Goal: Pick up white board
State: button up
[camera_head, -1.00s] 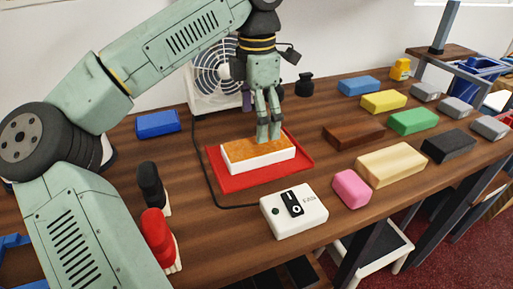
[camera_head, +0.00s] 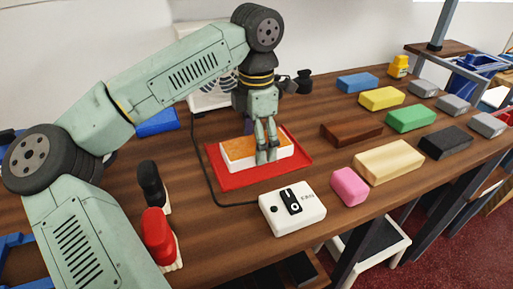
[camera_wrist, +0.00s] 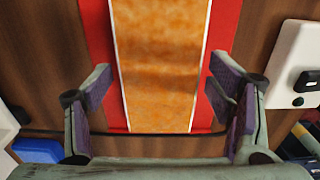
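The white board (camera_head: 240,156), white-sided with a mottled orange top, lies flat on a red mat (camera_head: 222,180) near the middle of the counter. My gripper (camera_head: 266,158) is low over the right part of the board in the head view, hiding some of it. In the wrist view the board (camera_wrist: 160,75) runs lengthwise between the two purple-padded fingers of my gripper (camera_wrist: 162,90). The fingers are open, one on each side, with a visible gap on both sides. Whether the fingertips reach below the board's top is hard to tell.
A white box with a black switch (camera_head: 292,208) and a pink block (camera_head: 350,187) are in front, right of the mat. A cable (camera_head: 209,180) runs along its left. Several coloured blocks fill the right side. A fan (camera_head: 206,97) stands behind. Red (camera_head: 158,237) and black-handled tools are left.

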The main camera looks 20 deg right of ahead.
jog(key=c, duration=1)
